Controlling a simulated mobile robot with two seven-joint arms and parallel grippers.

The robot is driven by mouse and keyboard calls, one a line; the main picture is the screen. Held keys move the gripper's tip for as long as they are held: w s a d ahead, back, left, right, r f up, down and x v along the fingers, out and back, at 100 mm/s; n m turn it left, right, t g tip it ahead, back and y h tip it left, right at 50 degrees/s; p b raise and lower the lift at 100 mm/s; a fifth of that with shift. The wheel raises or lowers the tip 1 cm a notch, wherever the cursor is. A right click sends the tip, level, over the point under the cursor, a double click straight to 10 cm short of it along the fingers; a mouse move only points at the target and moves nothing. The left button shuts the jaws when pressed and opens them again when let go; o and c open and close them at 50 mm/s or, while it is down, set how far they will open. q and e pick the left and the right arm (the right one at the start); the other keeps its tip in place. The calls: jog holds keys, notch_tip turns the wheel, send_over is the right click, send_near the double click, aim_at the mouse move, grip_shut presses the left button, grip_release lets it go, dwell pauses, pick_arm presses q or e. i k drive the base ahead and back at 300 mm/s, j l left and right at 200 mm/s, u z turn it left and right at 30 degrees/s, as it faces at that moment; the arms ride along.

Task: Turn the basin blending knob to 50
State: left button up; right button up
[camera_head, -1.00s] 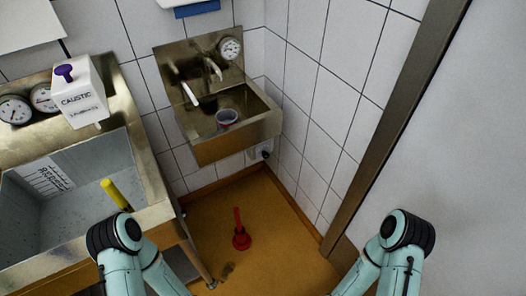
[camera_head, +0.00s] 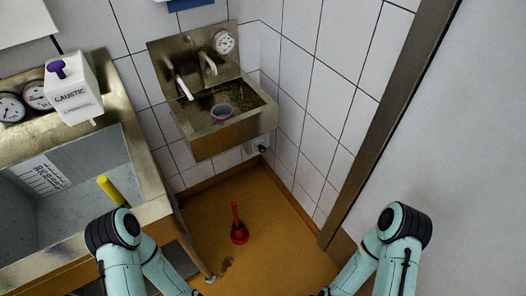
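A small metal hand basin (camera_head: 236,136) hangs on the tiled wall in the corner, with a cup-like thing (camera_head: 222,113) in its bowl. Its back panel carries a round white dial (camera_head: 223,42) at the right, a faucet (camera_head: 208,65) and a white lever-like handle (camera_head: 182,86) at the left. The dial's marks are too small to read. I cannot tell which part is the blending knob. My two arms show at the bottom left and bottom right, apart from the basin. Both grippers are below the frame edge.
A large metal sink (camera_head: 70,170) with a yellow handle (camera_head: 112,190), two gauges (camera_head: 12,107) and a white caustic container (camera_head: 72,90) stands at the left. A red plunger-like thing (camera_head: 238,229) stands on the orange floor (camera_head: 275,215). A wall and dark door frame (camera_head: 395,115) bound the right.

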aim_at(262, 149)
jog(key=i+l+u, duration=0.1)
jog(key=l+u, duration=0.2)
jog(key=u, duration=0.2)
jog(key=l+u, duration=0.3)
jog(key=u, duration=0.15)
jog(key=l+u, duration=0.35)
jog(key=u, duration=0.15)
jog(key=i, duration=0.05)
